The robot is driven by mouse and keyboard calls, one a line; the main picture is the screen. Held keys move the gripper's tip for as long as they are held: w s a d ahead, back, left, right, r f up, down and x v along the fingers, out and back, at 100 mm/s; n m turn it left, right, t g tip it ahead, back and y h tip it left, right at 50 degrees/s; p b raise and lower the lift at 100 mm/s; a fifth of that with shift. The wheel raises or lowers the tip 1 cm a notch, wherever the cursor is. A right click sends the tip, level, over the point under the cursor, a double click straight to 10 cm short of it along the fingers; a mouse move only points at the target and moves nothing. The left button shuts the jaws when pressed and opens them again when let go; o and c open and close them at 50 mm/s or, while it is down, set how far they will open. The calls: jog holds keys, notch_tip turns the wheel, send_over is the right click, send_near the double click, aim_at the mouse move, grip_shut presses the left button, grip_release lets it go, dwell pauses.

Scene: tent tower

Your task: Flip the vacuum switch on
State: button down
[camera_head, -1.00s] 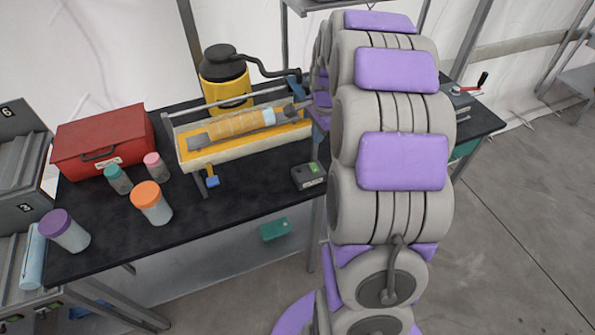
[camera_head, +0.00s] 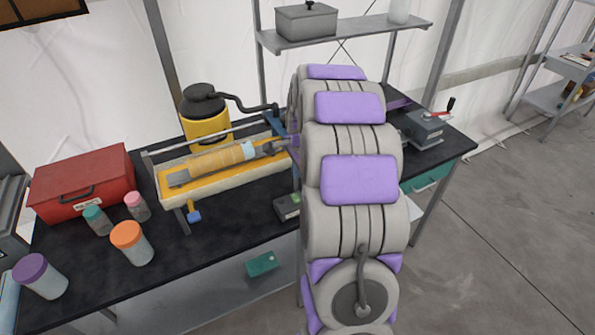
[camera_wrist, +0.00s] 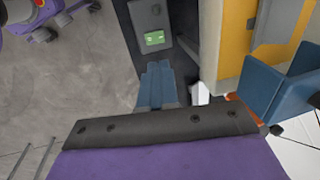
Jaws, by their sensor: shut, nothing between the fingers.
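A small dark box with a green panel (camera_head: 287,208) lies on the black table, partly hidden by my arm in the head view. I cannot tell which part is the vacuum switch. My gripper (camera_wrist: 157,66) shows as blue fingers held together and empty, just below the green panel in the picture; contact is unclear. My arm hides it in the head view. A yellow canister (camera_head: 206,126) with a black lid and hose stands at the table's back.
A long yellow-lined tray (camera_head: 172,198) holds a wrapped cylinder. A blue bracket (camera_wrist: 275,90) is close right of my gripper. A red toolbox (camera_head: 85,182) and several lidded jars stand left. A grey device (camera_head: 425,130) is right of my arm.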

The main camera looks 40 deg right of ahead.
aim_at(294, 195)
jog(key=f, duration=0.4)
jog(key=w+f+b, duration=0.1)
jog(key=f, duration=0.3)
jog(key=w+f+b, duration=0.1)
jog(key=f, duration=0.3)
jog(key=shift+w+d, duration=0.15)
jog(key=shift+d, duration=0.25)
